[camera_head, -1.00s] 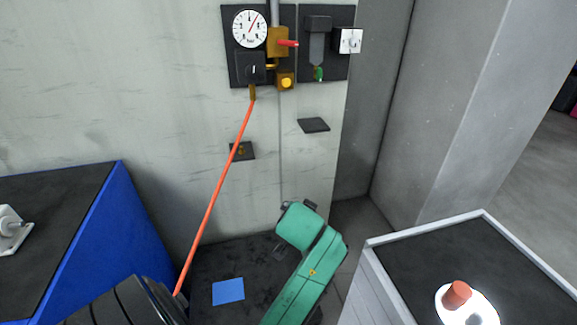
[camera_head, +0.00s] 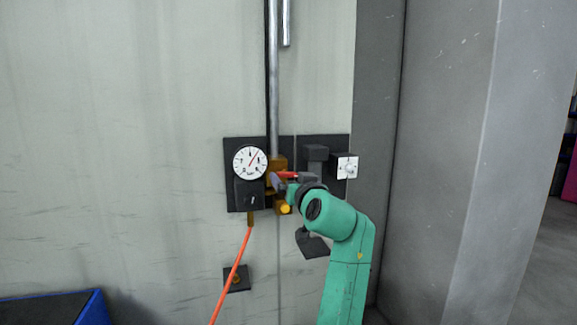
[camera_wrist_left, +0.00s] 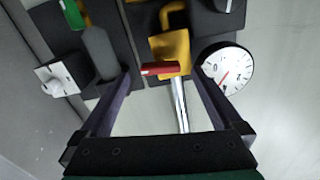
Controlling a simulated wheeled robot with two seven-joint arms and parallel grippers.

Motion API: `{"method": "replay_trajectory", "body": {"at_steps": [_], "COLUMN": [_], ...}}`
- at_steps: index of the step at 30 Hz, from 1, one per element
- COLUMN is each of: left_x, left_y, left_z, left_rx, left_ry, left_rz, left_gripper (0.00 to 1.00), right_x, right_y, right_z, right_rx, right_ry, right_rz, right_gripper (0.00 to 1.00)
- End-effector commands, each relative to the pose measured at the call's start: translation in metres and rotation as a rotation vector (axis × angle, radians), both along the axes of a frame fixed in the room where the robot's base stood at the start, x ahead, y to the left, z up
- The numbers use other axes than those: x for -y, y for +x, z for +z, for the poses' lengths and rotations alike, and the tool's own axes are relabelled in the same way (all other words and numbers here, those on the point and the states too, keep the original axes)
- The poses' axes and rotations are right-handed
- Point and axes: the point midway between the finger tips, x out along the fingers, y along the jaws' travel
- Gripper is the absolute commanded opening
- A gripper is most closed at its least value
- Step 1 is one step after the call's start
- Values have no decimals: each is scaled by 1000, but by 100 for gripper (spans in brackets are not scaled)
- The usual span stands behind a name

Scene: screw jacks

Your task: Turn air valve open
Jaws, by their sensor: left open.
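The air valve is a brass body (camera_head: 279,164) on a dark wall panel, with a red lever handle (camera_head: 288,174) pointing right. In the left wrist view, which is upside down, the brass body (camera_wrist_left: 172,48) and red handle (camera_wrist_left: 160,69) lie in the space between my fingers. My left gripper (camera_head: 283,185), on the green arm, is at the valve; it also shows in the left wrist view (camera_wrist_left: 161,74), open, one finger on each side of the handle. I cannot tell whether a finger touches it. My right gripper is out of view.
A round white pressure gauge (camera_head: 250,162) sits left of the valve, close to one finger in the wrist view. A white-faced box with a knob (camera_head: 347,167) is at right. A metal pipe (camera_head: 273,80) rises above. An orange hose (camera_head: 232,275) hangs below the gauge.

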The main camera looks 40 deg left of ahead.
Motion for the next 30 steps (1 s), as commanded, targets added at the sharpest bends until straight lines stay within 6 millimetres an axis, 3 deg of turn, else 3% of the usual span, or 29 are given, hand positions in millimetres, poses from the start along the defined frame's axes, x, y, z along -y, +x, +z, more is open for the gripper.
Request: {"method": "replay_trajectory", "body": {"at_steps": [1,6,14,18,21,24,30], "left_x": [-10,-26,-28,-28,-28,-28,-28], "left_y": [5,18,19,19,19,19,18], "left_z": [6,2,0,0,-1,-2,-6], "left_rx": [-2,1,1,1,1,10,107], "left_ry": [2,1,0,0,-1,-6,-70], "left_rz": [3,0,-1,-1,-1,-1,0], "left_gripper": [100,100,100,46,14,14,14], "right_x": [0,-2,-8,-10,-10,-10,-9], "right_y": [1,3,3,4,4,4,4], "right_z": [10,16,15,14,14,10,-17], "right_rx": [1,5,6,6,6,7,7], "right_ry": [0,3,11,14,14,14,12], "right_rz": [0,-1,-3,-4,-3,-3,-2], "right_gripper": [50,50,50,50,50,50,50]}}
